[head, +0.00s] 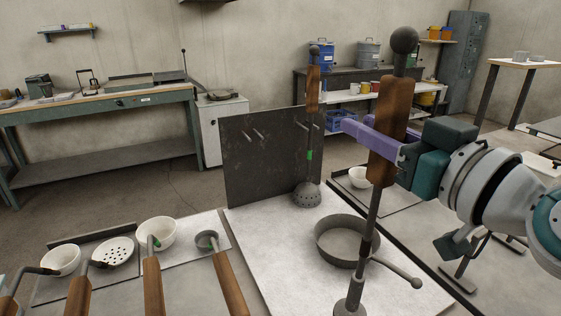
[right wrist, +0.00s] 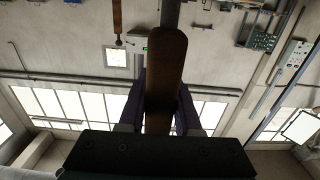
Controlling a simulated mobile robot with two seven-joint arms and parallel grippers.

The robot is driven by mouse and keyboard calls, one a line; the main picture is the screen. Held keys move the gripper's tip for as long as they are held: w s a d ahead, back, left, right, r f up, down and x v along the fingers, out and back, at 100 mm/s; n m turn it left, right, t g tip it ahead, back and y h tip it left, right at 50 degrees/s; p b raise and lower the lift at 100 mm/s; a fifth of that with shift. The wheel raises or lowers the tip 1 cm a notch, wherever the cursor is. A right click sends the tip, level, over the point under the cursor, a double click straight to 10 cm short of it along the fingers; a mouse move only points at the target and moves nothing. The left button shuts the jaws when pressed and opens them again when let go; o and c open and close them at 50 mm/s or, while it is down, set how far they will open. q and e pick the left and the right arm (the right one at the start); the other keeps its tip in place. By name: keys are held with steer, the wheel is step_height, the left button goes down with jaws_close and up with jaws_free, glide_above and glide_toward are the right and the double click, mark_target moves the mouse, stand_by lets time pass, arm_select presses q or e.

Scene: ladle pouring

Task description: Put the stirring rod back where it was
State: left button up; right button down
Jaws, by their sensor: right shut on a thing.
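The stirring rod has a wooden handle (head: 390,115), a dark ball on top and a long metal shaft that runs down to a wider foot at the bottom edge of the head view. My right gripper (head: 372,140) is shut on the wooden handle and holds the rod upright, slightly tilted. The handle also shows between the purple fingers in the right wrist view (right wrist: 165,80). The rod stands in front of the round metal pan (head: 320,245); I cannot tell whether its foot touches anything. A dark upright board (head: 250,165) with several pegs stands behind. My left gripper is not in view.
A perforated ladle (head: 307,193) with a green mark hangs at the board's right side. Several wooden-handled tools (head: 153,285) and white bowls (head: 157,232) are at lower left. Another bowl (head: 360,177) stands right of the board. The pale mat (head: 265,250) is partly clear.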

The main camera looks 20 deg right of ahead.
mark_target(372, 219)
step_height(372, 219, down, 5)
steer(key=b, duration=0.2)
steer(key=shift+r+b, duration=0.15)
steer(key=shift+b, duration=0.15)
steer(key=shift+f, duration=0.2)
steer(key=c, duration=0.6)
jaws_free()
